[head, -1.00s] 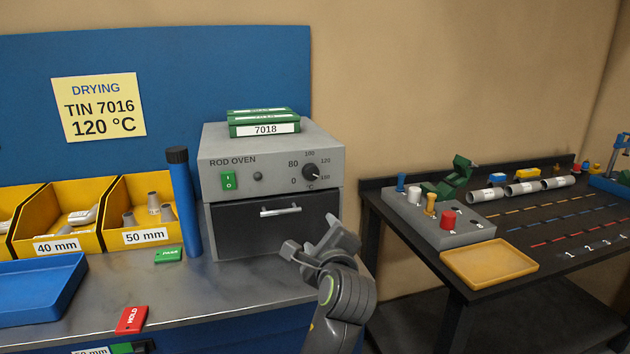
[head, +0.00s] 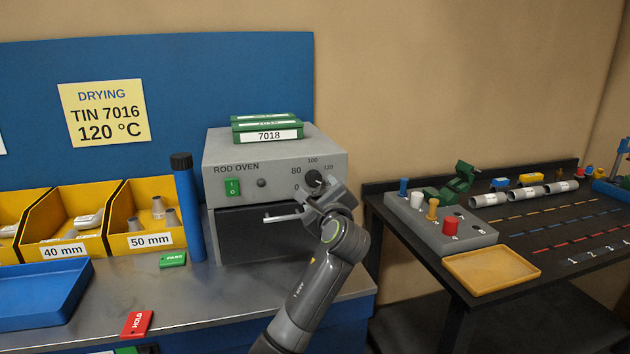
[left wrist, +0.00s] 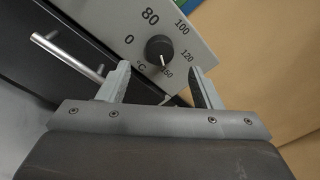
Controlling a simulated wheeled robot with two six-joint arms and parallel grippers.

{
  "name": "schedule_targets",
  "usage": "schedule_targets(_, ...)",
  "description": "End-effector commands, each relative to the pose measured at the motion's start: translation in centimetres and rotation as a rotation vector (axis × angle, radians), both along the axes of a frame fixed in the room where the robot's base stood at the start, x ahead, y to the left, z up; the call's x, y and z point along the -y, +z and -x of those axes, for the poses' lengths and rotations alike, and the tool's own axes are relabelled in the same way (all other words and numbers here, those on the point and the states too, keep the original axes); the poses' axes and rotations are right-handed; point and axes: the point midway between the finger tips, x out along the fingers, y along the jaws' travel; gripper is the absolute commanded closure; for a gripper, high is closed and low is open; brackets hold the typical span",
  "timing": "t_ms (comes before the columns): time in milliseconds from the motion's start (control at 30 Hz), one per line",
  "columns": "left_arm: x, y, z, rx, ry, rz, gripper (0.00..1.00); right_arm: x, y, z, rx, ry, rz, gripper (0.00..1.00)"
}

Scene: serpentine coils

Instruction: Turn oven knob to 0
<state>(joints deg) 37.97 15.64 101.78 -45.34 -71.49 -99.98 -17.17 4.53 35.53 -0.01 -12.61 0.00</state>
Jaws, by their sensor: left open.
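The rod oven (head: 235,155) is a grey box with a dark door, standing on the metal bench. Its round black knob (head: 313,177) is at the right of the front panel. In the left wrist view the knob (left wrist: 159,48) has a white mark pointing down towards 150; the 0 is at its left. My left gripper (head: 318,194) is open, in front of and just below the knob in the head view. In the wrist view its two fingers reach up either side, with the knob beyond their tips and between them. I see no contact. My right gripper is out of view.
The oven door handle (left wrist: 70,58) sticks out left of my fingers. Green boxes (head: 267,128) lie on the oven. A blue tube (head: 188,210) and yellow bins (head: 140,243) stand to the left. A dark table (head: 540,215) stands at the right.

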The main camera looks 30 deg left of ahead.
Motion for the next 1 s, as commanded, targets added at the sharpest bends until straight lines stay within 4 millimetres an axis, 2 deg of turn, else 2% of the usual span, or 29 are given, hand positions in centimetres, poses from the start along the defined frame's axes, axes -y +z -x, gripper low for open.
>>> schedule_targets(33, -0.9, 0.3, -0.6, -0.001, 0.005, -0.005, 0.42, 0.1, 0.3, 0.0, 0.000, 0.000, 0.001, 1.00)
schedule_targets(200, -2.8, 0.2, -2.6, -0.001, 0.003, -0.002, 0.42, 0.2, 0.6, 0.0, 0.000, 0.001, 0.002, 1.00)
schedule_targets(400, -4.2, 0.1, -4.1, 0.000, 0.001, -0.001, 0.42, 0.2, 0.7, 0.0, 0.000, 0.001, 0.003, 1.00)
schedule_targets(833, -4.7, 0.0, -4.6, 0.001, 0.000, 0.001, 0.42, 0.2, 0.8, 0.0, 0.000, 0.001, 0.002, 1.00)
schedule_targets(1000, -4.7, 0.0, -4.6, 0.001, 0.000, 0.001, 0.64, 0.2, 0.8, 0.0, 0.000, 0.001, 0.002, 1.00)
